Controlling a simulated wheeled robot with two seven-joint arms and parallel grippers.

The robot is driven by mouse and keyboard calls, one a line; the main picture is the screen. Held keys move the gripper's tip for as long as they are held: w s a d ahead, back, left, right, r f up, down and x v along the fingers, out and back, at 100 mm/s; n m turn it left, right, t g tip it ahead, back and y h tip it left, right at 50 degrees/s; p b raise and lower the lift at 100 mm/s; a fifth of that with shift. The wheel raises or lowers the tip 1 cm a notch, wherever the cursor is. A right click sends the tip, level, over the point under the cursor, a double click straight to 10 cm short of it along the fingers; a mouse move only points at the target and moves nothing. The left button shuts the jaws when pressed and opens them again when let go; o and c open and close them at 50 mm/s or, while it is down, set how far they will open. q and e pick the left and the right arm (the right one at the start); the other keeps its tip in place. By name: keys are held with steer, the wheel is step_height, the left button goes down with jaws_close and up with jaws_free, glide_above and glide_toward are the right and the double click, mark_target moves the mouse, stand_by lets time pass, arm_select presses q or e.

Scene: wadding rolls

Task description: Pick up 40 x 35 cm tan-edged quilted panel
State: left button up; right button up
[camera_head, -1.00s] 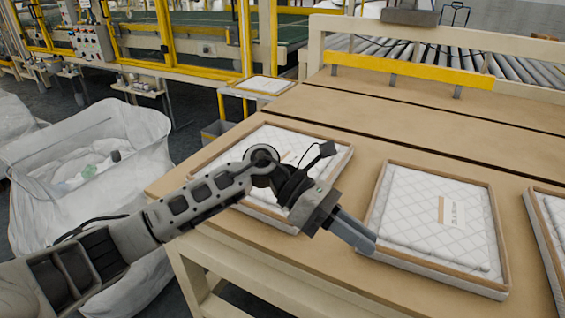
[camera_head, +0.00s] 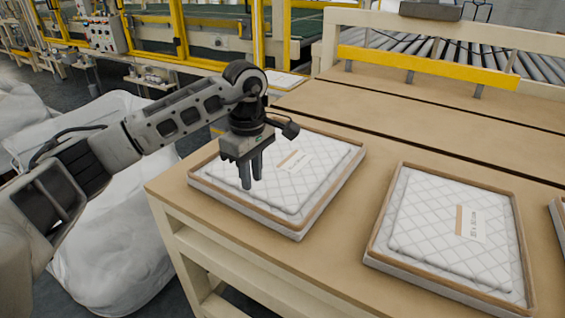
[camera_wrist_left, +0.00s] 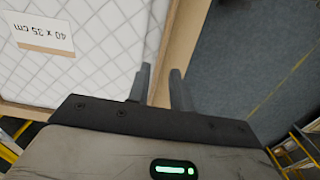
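The tan-edged quilted panel (camera_head: 306,180) lies flat on the table at the left, white with a tan border. Its label reads 40 x 35 cm, upside down, in the left wrist view, where the panel (camera_wrist_left: 95,72) fills the upper left. In the left wrist view the fingertips (camera_wrist_left: 160,76) appear by the panel's tan edge. Whether they touch it cannot be told. My right gripper is out of view.
Another tan-edged quilted panel (camera_head: 450,235) lies to the right, with part of one more (camera_head: 559,222) at the picture's right edge. Bare tabletop (camera_head: 345,235) separates the first two. A white bag (camera_head: 105,235) stands left of the table. A yellow rail (camera_head: 430,66) runs behind.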

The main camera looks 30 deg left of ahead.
mark_target(254, 205)
arm_select(q)
steer(key=shift+s+d+f+p, duration=0.1)
steer(key=shift+f+p, duration=0.25)
steer(key=shift+f, duration=1.4)
steer(key=shift+s+d+f+p, duration=0.1)
steer(key=shift+f+p, duration=0.25)
steer(key=shift+f, duration=1.4)
jaws_close()
